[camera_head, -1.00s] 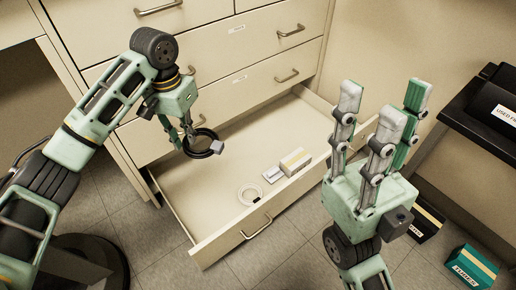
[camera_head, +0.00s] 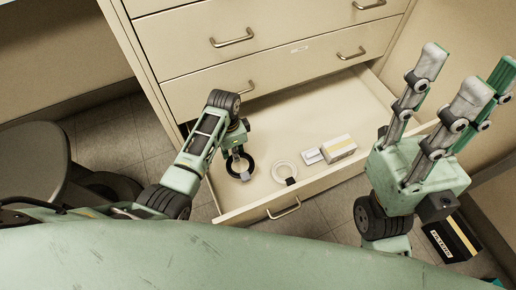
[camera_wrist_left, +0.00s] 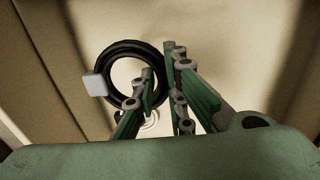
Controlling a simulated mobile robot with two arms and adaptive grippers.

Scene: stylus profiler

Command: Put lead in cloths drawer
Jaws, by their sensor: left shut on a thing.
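The lead (camera_head: 229,168) is a coiled black cable ring with a pale plug; it also shows in the left wrist view (camera_wrist_left: 130,44). My left gripper (camera_head: 238,158) is shut on one side of the coil. It holds the lead over or in the left part of the open drawer (camera_head: 310,112); I cannot tell whether the coil touches the drawer floor. My right gripper (camera_head: 466,78) is raised at the right, its fingers apart and empty.
Closed drawers (camera_head: 270,75) are above. A dark box (camera_head: 452,240) is on the floor at right. The drawer's back is bare.

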